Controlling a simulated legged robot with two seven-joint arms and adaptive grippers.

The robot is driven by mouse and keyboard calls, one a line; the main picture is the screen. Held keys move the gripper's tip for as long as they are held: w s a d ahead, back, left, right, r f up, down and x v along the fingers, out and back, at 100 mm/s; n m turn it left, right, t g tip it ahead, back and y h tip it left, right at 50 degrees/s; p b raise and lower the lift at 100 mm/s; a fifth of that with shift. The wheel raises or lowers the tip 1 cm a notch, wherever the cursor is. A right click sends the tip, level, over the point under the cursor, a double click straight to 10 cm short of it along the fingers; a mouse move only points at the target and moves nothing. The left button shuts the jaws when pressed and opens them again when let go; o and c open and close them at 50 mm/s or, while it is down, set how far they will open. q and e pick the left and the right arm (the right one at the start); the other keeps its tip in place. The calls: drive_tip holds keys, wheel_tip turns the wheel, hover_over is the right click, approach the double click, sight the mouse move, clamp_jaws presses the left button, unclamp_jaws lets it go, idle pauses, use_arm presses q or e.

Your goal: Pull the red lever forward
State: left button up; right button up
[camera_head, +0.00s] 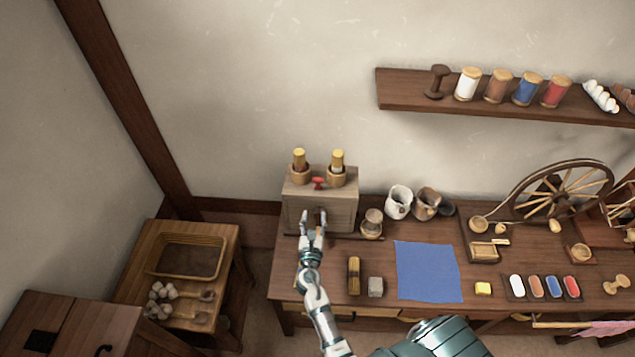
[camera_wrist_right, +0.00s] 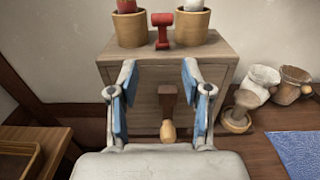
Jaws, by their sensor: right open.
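The red lever (camera_head: 318,182) sits on top of a wooden box (camera_head: 338,212), between two small pots, in the head view. In the right wrist view the red lever (camera_wrist_right: 162,30) stands upright near the top front edge of the box (camera_wrist_right: 216,62). My right gripper (camera_head: 313,220) is in front of the box's front face, below the lever and apart from it. In the right wrist view my right gripper (camera_wrist_right: 160,78) is open, its blue-padded fingers spread either side of a wooden handle (camera_wrist_right: 168,112) on the box front. My left gripper is not in view.
Two pots (camera_head: 300,174) (camera_head: 337,178) holding yellow-topped spools flank the lever closely. A blue cloth (camera_head: 427,271) and a brush (camera_head: 354,275) lie on the table.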

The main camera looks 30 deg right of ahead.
sight(318, 184)
use_arm(q)
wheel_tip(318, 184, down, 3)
drive_tip(key=b, duration=0.3)
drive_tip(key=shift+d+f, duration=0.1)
use_arm(e)
drive_tip(key=x, duration=1.6)
drive_tip(key=shift+s+d, duration=0.15)
